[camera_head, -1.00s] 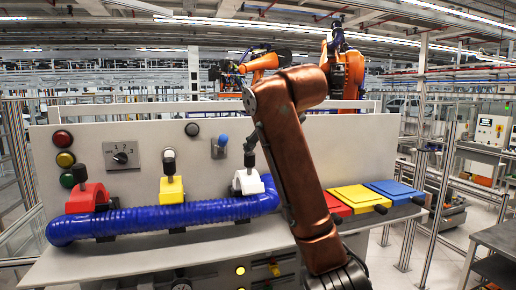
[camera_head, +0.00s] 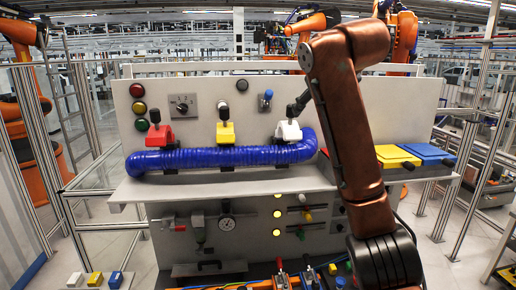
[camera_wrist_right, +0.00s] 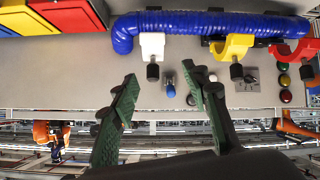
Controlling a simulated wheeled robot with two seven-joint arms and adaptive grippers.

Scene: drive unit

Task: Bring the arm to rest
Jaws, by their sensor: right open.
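In the head view my right arm rises at the right of centre and bends at the top. Its gripper (camera_head: 298,104) is small and partly hidden there, near the white clamp (camera_head: 288,132). In the right wrist view the two green-padded fingers of this gripper (camera_wrist_right: 160,78) stand apart with nothing held. The white clamp (camera_wrist_right: 152,45) and a blue-tipped toggle (camera_wrist_right: 170,90) appear beyond the fingers. Whether the gripper touches the clamp's knob cannot be told. My left gripper is in neither view.
A blue corrugated hose (camera_head: 215,158) lies along the ledge through the red (camera_head: 160,136), yellow (camera_head: 226,133) and white clamps. Yellow (camera_head: 392,156) and blue (camera_head: 428,153) bins stand right of my arm. Lamps and a rotary switch (camera_head: 182,105) sit on the panel. A gauge (camera_head: 227,223) is below.

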